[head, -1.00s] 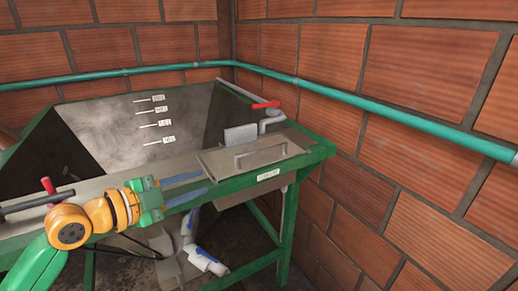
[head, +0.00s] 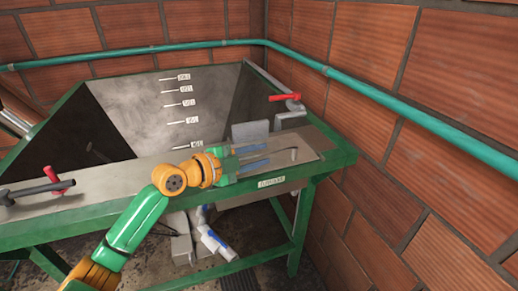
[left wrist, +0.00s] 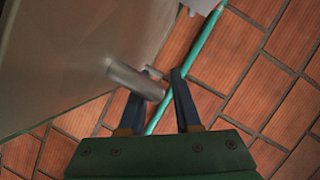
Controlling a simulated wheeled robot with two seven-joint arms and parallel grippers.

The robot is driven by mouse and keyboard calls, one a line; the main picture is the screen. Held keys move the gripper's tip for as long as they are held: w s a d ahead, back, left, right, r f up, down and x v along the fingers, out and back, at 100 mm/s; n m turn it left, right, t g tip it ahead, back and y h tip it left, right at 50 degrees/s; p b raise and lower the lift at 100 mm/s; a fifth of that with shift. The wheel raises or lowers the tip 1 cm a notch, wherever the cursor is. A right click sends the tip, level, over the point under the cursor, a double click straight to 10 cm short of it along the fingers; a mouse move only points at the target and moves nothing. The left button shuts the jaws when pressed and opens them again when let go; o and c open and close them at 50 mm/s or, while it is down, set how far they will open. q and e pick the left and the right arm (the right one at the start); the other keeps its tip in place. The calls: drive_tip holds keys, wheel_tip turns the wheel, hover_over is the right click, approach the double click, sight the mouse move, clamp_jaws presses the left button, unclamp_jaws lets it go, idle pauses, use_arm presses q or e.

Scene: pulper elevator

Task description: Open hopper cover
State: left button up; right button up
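The hopper cover (head: 312,150) is a flat grey metal plate with a bent bar handle (head: 294,154), lying on the right part of the green-framed hopper top. In the left wrist view the cover (left wrist: 70,55) is a broad grey sheet at left, with its round handle (left wrist: 135,82) sticking out towards the fingers. My left gripper (head: 274,154) is over the cover at the handle, its blue fingers apart. In the left wrist view the gripper (left wrist: 158,88) is open, with the handle's end between its fingertips. Contact cannot be told. My right gripper is out of view.
The hopper (head: 150,110) opens behind the metal ledge. A red-handled valve (head: 285,97) stands behind the cover, and another red handle (head: 56,180) is on the ledge at left. A teal pipe (head: 400,105) runs along the brick walls. White pipe fittings (head: 212,242) hang below.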

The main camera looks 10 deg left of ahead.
use_arm(q)
drive_tip(key=shift+w+d+f, duration=0.1)
drive_tip(key=shift+w+d, duration=0.05)
clamp_jaws()
idle(1.3)
